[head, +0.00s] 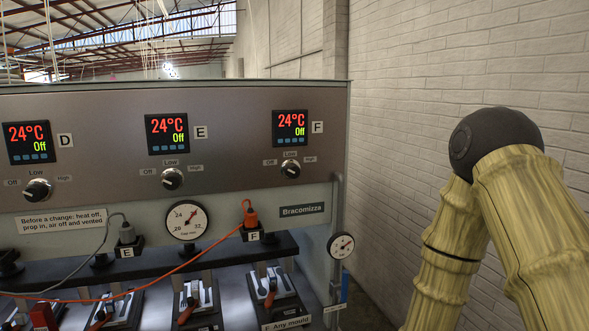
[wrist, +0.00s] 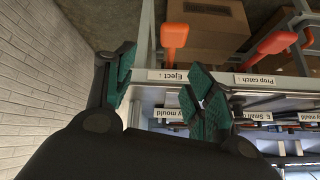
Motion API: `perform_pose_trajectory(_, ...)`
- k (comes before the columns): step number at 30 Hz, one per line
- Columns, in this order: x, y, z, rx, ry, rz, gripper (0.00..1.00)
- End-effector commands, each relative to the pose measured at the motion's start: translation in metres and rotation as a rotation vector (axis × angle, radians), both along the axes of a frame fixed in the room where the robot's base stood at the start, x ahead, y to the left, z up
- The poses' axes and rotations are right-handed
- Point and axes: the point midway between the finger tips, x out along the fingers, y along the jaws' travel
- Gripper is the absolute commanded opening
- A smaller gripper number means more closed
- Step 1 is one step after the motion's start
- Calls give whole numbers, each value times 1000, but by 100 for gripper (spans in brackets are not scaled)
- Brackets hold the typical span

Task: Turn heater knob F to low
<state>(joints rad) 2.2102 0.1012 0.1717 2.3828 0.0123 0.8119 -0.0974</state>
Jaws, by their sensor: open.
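Heater knob F (head: 291,169) is a round dark knob with a silvery rim on the grey press panel, in the head view. Off, Low and High labels surround it; which one it points to is too small to tell. Above it, display F (head: 290,128) reads 24°C and Off, beside the F label (head: 318,127). My gripper (wrist: 162,85) shows only in the wrist view. Its green-padded fingers are apart with nothing between them. It is by the press's lower labels and levers, away from knob F, which is not in the wrist view.
Knobs E (head: 172,179) and D (head: 38,190) sit left of knob F; their displays also read Off. An orange plug (head: 250,217) with a cable and a gauge (head: 342,245) are below. Orange levers (wrist: 174,40) and a brick wall (wrist: 50,80) flank my gripper.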

Motion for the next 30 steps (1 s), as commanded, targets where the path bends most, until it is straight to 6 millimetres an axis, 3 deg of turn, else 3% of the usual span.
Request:
perform_pose_trajectory(1, 19, 7, 29, 9, -55, 6, 54)
perform_pose_trajectory(6, 69, 28, 117, 37, -224, 27, 54)
perform_pose_trajectory(11, 104, 48, 207, 61, -385, 47, 54)
perform_pose_trajectory(15, 125, 65, 292, 79, -528, 66, 54)
perform_pose_trajectory(21, 137, 87, 410, 104, -719, 90, 54)
perform_pose_trajectory(24, 137, 96, 458, 113, -795, 100, 54)
perform_pose_trajectory(27, 135, 101, 491, 119, -850, 106, 54)
perform_pose_trajectory(30, 132, 105, 512, 123, -883, 112, 54)
